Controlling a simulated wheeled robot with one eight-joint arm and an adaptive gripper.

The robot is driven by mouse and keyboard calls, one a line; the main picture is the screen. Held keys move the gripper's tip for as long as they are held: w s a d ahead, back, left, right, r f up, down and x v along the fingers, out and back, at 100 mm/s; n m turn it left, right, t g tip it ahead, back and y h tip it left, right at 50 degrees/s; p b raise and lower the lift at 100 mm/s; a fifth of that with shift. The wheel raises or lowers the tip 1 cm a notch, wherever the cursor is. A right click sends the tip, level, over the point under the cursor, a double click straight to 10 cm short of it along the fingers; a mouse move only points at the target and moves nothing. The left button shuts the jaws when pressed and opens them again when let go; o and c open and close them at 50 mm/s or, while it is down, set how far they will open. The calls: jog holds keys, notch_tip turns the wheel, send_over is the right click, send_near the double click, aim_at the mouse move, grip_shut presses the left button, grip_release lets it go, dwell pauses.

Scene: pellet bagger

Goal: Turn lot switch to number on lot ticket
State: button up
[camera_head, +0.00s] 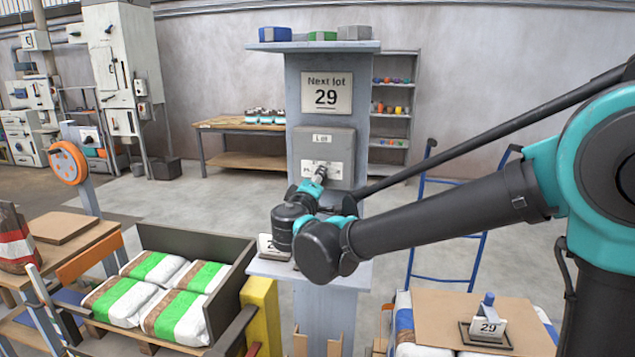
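The grey lot switch box (345,143), labelled "Lot", is mounted on a grey-blue post. Its white label plate (335,169) shows a few letters at the left; the rest is covered. My gripper (319,175) is at the front of this plate, over the place of the knob. The knob and its pointing direction are hidden, and I cannot tell whether the fingers are closed on it. A sign above (326,92) reads "Next lot 29". A small ticket card (270,246) on the post's lower shelf is partly hidden by my arm; only a "2" shows.
Another card reading "29" (487,327) stands on a cardboard sheet (440,312) at the lower right. A crate (205,246) of green-striped bags stands at the left beside a yellow post (263,312). A blue hand truck (440,280) stands behind my arm.

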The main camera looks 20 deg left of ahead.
jog(key=o, duration=0.4)
jog(key=s+d, duration=0.2)
jog(key=s, duration=0.9)
jog(key=shift+s+d, duration=0.2)
jog(key=shift+s, duration=0.2)
jog(key=w+d+f+m+g+h, duration=0.25)
jog(key=w+d+f, duration=0.3)
jog(key=d, duration=0.45)
jog(key=w+d+f+m+g+h, duration=0.25)
jog(key=w+d+f, duration=0.3)
jog(key=d, duration=0.45)
jog(key=d+f+m+g+h, duration=0.15)
jog(key=d+f, duration=0.25)
jog(key=d, duration=0.4)
jog(key=d+f+m+g+h, duration=0.1)
jog(key=d+f+m+g, duration=0.1)
jog(key=d+f, duration=0.35)
jog(key=s+d+f+m+g+y, duration=0.2)
jog(key=s+d+f, duration=0.3)
jog(key=d, duration=0.3)
jog(key=s+d+f+m+g+y, duration=0.2)
jog(key=s+d+f+m+g, duration=0.1)
jog(key=s+d+f+m, duration=0.2)
jog(key=s+d+f, duration=0.1)
jog(key=s+d, duration=0.1)
jog(key=d, duration=0.1)
jog(key=shift+s, duration=0.4)
